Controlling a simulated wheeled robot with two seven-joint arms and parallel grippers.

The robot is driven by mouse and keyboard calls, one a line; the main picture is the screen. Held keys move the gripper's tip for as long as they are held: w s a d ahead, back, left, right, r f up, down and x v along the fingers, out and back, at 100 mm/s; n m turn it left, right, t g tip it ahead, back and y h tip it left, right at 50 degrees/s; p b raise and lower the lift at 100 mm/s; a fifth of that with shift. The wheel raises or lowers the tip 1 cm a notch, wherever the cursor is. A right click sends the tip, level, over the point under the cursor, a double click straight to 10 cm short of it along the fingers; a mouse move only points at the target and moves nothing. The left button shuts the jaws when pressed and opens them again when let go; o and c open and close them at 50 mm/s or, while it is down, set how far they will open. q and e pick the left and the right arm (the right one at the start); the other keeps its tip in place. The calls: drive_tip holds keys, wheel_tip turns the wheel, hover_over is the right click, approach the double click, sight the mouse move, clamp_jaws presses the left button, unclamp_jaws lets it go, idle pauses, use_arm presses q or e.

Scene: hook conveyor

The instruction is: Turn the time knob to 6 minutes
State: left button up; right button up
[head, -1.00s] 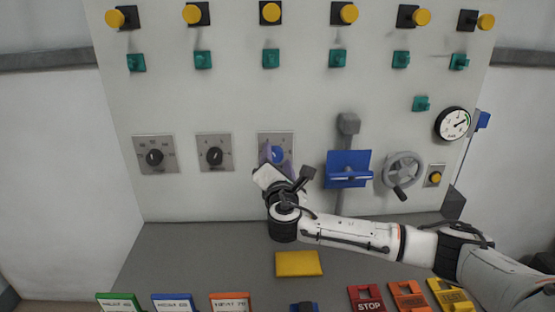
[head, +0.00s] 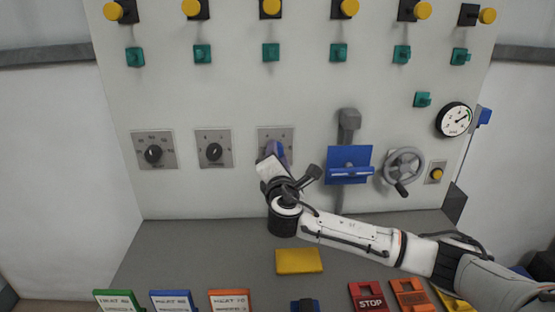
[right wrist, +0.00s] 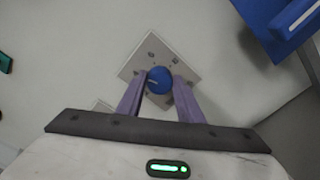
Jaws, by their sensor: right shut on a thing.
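A round blue knob (right wrist: 159,82) sits on a square grey dial plate (head: 283,134), the rightmost of the three dials on the panel. My right gripper (right wrist: 160,77) has its two purple fingers on either side of the blue knob and is shut on it. In the head view, the right gripper (head: 274,151) covers most of the knob. In the right wrist view, a light pointer line shows on the knob's face, and the plate looks tilted. The dial markings are too small to read. My left gripper is not in view.
Two dials with black knobs (head: 153,153) (head: 214,151) are to the left. A yellow block (head: 299,261) lies on the grey ledge. Coloured labelled blocks line the front edge.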

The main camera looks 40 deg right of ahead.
drive_tip(key=m+b, duration=0.1)
drive_tip(key=m, duration=0.2)
drive_tip(key=m+b, duration=0.2)
drive_tip(key=m, duration=0.1)
drive_tip(key=m+b, duration=0.2)
drive_tip(key=m, duration=0.1)
drive_tip(key=shift+f, duration=0.25)
drive_tip(key=shift+m, duration=0.3)
drive_tip(key=o, duration=1.1)
drive_tip(key=shift+c, duration=0.2)
